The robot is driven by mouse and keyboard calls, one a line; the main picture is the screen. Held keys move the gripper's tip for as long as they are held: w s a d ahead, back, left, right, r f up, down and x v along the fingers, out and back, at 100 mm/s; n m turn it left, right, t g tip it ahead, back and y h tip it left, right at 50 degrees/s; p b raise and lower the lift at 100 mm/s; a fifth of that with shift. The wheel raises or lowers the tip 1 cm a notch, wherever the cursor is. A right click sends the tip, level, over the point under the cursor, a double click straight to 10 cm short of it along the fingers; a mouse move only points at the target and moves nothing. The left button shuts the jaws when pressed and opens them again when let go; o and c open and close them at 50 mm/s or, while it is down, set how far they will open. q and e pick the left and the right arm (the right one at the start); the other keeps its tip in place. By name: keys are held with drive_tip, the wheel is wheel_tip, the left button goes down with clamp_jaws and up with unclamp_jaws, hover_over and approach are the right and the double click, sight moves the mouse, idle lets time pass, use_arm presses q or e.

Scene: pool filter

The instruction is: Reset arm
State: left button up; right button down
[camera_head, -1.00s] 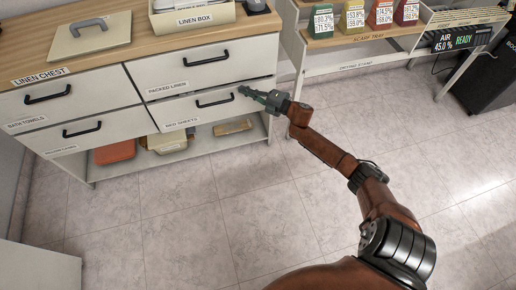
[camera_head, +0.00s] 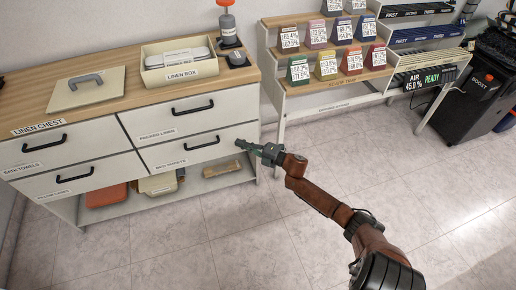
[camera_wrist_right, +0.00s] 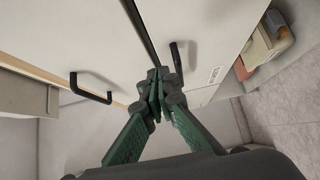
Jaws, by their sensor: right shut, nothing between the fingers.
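My right gripper (camera_head: 252,147) reaches in from the lower right in the head view. It is shut and empty, just right of the lower right drawer (camera_head: 196,147) of the linen chest. In the right wrist view its green fingers (camera_wrist_right: 155,105) meet in front of the pale drawer fronts. Two dark drawer handles (camera_wrist_right: 92,88) show there, and the fingers look apart from them, though the exact gap is hard to tell. The chest's drawers look closed in the head view. My left gripper is not in view.
The linen chest (camera_head: 112,70) carries a linen box (camera_head: 180,68) and a beige lidded panel (camera_head: 90,90). Its lower shelf holds folded items (camera_head: 157,184). A rack with coloured cards (camera_head: 325,66) stands at right, near a black bin (camera_head: 468,98). The tiled floor (camera_head: 240,235) is open.

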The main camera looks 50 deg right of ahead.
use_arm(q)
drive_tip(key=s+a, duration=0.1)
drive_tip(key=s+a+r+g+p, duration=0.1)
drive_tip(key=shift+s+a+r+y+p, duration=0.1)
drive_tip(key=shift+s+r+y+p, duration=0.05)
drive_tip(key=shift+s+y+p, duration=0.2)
use_arm(e)
drive_tip(key=s, duration=0.3)
drive_tip(key=s+d, duration=0.1)
drive_tip(key=s, duration=0.1)
drive_tip(key=shift+s, duration=0.2)
